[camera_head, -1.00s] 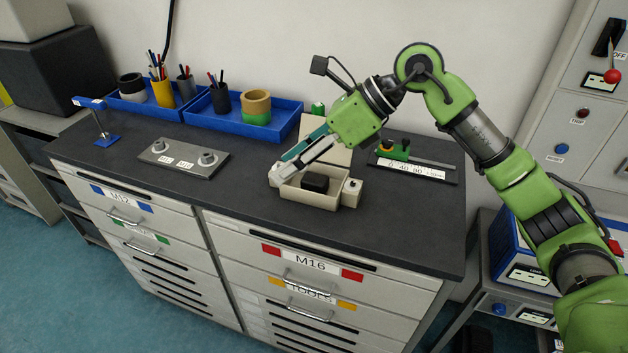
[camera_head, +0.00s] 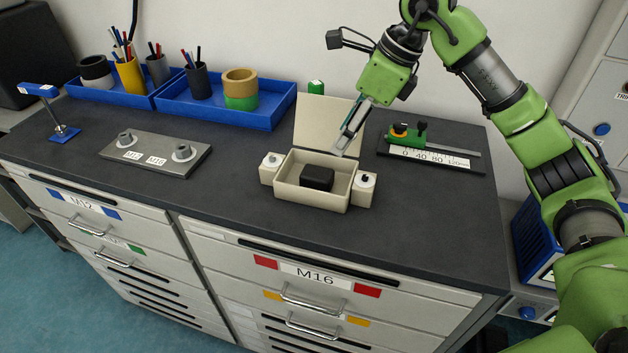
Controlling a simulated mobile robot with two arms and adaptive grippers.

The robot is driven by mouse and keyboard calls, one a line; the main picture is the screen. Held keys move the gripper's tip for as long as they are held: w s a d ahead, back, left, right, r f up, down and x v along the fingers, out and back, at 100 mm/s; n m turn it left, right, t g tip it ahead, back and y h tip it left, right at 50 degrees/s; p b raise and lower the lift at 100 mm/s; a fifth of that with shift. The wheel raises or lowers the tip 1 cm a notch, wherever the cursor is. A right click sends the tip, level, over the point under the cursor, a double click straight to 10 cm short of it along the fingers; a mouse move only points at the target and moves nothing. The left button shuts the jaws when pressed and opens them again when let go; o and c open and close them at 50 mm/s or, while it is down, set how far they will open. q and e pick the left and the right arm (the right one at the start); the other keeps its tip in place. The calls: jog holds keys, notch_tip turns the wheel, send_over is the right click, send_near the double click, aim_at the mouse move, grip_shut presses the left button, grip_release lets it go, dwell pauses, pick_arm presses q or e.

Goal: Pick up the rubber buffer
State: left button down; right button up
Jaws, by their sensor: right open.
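The rubber buffer is most likely the small black block (camera_head: 317,177) lying inside an open beige box (camera_head: 311,199) on the dark worktop. The box's lid (camera_head: 327,125) stands raised at its back. My right gripper (camera_head: 345,146) is above the back right part of the box, pointing down and to the left. My left gripper is not in view.
A sliding gauge with a scale (camera_head: 430,155) lies right of the box. A grey plate with two knobs (camera_head: 155,158) lies to the left. Blue trays (camera_head: 222,105) with cups stand at the back. The worktop (camera_head: 240,205) is clear in front.

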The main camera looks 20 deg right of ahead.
aim_at(318, 172)
jog(key=p+x, duration=0.2)
jog(key=x, duration=0.6)
jog(key=shift+s, duration=0.1)
jog(key=shift+a+f, duration=0.1)
jog(key=shift+f, duration=0.15)
jog(key=shift+w+a+f+p, duration=0.1)
jog(key=shift+w+f+p, duration=0.05)
jog(key=shift+w+p, duration=0.2)
jog(key=p+x, duration=0.2)
jog(key=x, duration=0.2)
jog(key=shift+a+p, duration=0.2)
jog(key=shift+p, duration=0.15)
jog(key=shift+w+f, duration=0.15)
jog(key=shift+f, duration=0.2)
jog(key=c, duration=1)
